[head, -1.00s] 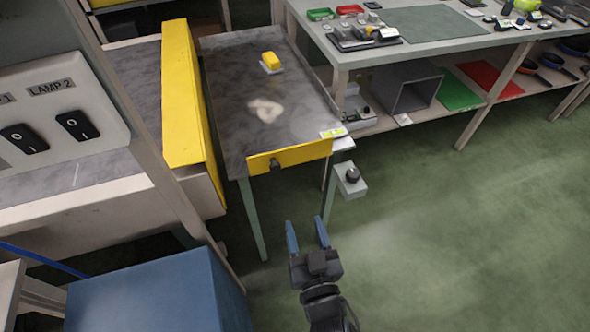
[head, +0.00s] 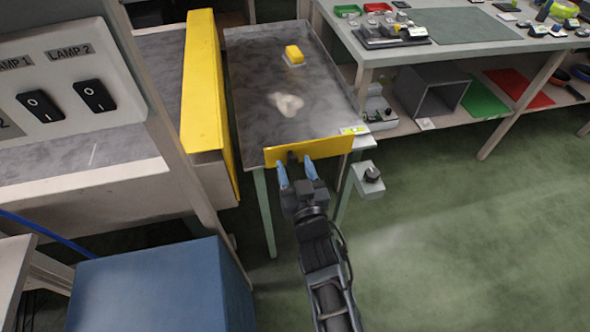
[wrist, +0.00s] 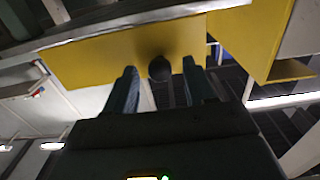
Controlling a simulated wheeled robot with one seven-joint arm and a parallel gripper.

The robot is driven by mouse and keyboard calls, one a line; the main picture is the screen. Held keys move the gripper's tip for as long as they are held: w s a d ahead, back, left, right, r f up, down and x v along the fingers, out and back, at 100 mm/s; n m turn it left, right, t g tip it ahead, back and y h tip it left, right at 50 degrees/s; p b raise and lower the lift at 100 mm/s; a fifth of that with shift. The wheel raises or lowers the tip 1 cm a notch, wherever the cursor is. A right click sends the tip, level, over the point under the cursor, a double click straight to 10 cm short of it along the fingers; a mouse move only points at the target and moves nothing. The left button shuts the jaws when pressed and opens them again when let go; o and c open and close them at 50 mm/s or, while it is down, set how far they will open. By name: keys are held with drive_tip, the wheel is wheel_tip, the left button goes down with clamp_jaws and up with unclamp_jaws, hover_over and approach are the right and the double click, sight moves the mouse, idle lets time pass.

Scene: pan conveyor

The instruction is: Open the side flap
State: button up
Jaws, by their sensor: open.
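The yellow flap (head: 330,147) with a dark round knob (head: 292,157) hangs at the front end of the grey-topped table. My gripper (head: 296,168) is just in front of it, open, fingers pointing at the flap. In the wrist view the flap (wrist: 100,57) spans the upper picture. The knob (wrist: 160,69) shows between my two blue fingers, with a gap on each side. The flap looks upright against the table end. I cannot tell how far the fingertips reach past the knob.
A tall yellow board (head: 205,95) stands along the table's left side. A small box with a dark dial (head: 368,178) sits right of the flap. A blue box (head: 150,295) stands at lower left. A yellow block (head: 294,54) lies on the tabletop. Open green floor is to the right.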

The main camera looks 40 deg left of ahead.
drive_tip(key=shift+c, duration=0.4)
clamp_jaws()
idle(0.4)
